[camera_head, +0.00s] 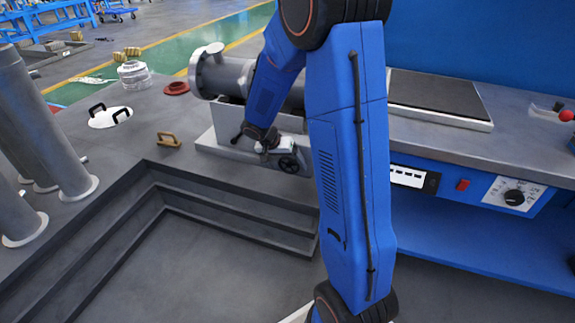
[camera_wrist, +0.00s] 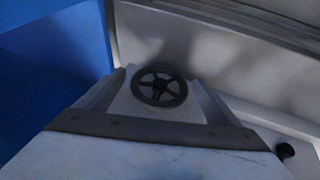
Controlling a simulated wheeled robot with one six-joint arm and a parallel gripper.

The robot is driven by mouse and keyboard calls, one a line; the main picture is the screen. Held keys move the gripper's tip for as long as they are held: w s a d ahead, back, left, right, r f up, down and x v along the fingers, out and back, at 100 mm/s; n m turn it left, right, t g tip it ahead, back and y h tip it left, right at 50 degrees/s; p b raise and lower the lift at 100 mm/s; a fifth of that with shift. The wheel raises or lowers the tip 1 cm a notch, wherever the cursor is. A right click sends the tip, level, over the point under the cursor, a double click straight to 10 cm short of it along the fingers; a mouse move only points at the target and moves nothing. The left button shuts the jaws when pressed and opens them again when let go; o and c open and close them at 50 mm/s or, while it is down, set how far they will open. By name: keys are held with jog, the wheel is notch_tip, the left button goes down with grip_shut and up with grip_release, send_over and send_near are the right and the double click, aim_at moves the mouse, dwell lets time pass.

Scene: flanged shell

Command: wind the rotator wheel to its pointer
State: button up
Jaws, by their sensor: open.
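The rotator wheel (camera_head: 289,164) is a small dark spoked handwheel on the front right of the pale rotator base (camera_head: 222,148). In the wrist view the wheel (camera_wrist: 160,87) faces me, with its spokes and hub clear. My gripper (camera_wrist: 163,88) is open, with a grey finger on either side of the wheel. I cannot tell whether either finger touches the rim. In the head view my gripper (camera_head: 276,149) is small and close beside the wheel. A grey flanged shell (camera_head: 222,76) lies on the rotator, partly hidden by my arm. I cannot make out the pointer.
A dark knob (camera_wrist: 285,151) stands right of the wheel in the wrist view. The bench has a recessed opening (camera_head: 165,190) in front of the rotator. A tan handled block (camera_head: 169,140) and a white lid with black handles (camera_head: 109,117) lie left. Grey cylinders (camera_head: 40,125) stand far left.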

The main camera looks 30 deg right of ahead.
jog(key=c, duration=1.1)
jog(key=shift+o, duration=0.2)
jog(key=shift+w, duration=0.1)
jog(key=g+h, duration=0.1)
jog(key=n+g+h, duration=0.1)
jog(key=g, duration=0.1)
jog(key=shift+w+a+f+h, duration=0.15)
jog(key=shift+w+a+h, duration=0.05)
jog(key=shift+h, duration=0.1)
jog(key=g+h, duration=0.1)
jog(key=n+g+h, duration=0.1)
jog(key=g+h, duration=0.1)
jog(key=shift+w+f, duration=0.1)
jog(key=shift+f, duration=0.1)
jog(key=g+h, duration=0.1)
jog(key=n+g+h, duration=0.1)
jog(key=h, duration=0.1)
jog(key=shift+a+f+g, duration=0.1)
jog(key=shift+f+g, duration=0.1)
jog(key=shift+g, duration=0.1)
jog(key=shift+f+n+g+h, duration=0.15)
jog(key=shift+n+g+h, duration=0.7)
jog(key=shift+h, duration=0.85)
